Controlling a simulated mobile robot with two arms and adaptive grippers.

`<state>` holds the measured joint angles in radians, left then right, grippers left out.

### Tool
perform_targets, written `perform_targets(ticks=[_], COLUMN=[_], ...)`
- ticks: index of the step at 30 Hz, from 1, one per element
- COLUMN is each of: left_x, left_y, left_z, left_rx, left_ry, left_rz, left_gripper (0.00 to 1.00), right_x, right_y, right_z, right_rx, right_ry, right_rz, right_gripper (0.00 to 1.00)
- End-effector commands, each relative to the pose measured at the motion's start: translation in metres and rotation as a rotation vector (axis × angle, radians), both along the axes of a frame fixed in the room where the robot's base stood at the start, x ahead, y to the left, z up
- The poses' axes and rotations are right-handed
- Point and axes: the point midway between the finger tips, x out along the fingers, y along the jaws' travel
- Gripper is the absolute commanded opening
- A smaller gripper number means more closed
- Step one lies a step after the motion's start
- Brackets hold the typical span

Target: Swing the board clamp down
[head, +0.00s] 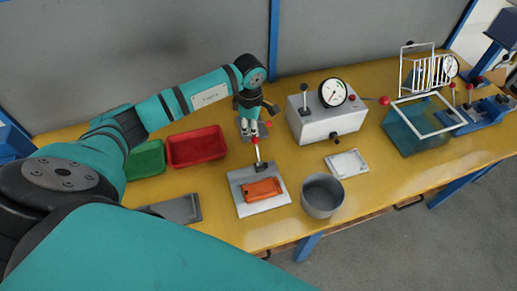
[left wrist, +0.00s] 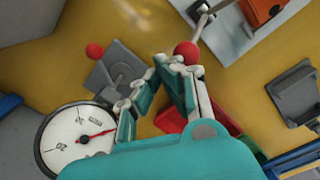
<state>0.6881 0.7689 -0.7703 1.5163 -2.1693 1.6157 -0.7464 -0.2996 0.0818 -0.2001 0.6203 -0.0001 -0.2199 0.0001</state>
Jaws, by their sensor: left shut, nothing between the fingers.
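The board clamp (head: 258,155) is a lever with a red knob, standing upright at the back edge of a pale fixture plate (head: 238,179). An orange board (head: 262,189) lies on the plate. In the left wrist view the red knob (left wrist: 187,50) is close beyond the fingertips, with the orange board (left wrist: 262,10) at the top edge. My left gripper (head: 250,131) points down just behind the knob, shut and empty. I cannot tell whether it touches the knob. My right gripper is not in view.
Red (head: 197,148) and green (head: 146,160) bins stand left. A gauge box (head: 325,122) stands right of the gripper. A grey pot (head: 322,196) and white tray (head: 347,164) lie right of the plate. A grey device with a red ball (left wrist: 94,50) is close to the gripper.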

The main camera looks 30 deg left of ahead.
Motion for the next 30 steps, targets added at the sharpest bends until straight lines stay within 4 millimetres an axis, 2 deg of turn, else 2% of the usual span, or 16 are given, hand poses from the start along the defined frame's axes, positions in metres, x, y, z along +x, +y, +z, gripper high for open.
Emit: perform_targets(ticks=[1,30], left_x=[-0.007,-0.022], left_y=[-0.005,-0.02], left_z=[-0.008,0.0], left_rx=[-0.004,-0.004], left_ry=[0.024,0.024], left_rz=[-0.01,-0.009], left_gripper=[0.0,0.0], right_x=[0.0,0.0], right_y=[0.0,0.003], right_z=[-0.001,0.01], right_rx=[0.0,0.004], right_ry=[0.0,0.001], right_rz=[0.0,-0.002], right_gripper=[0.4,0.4])
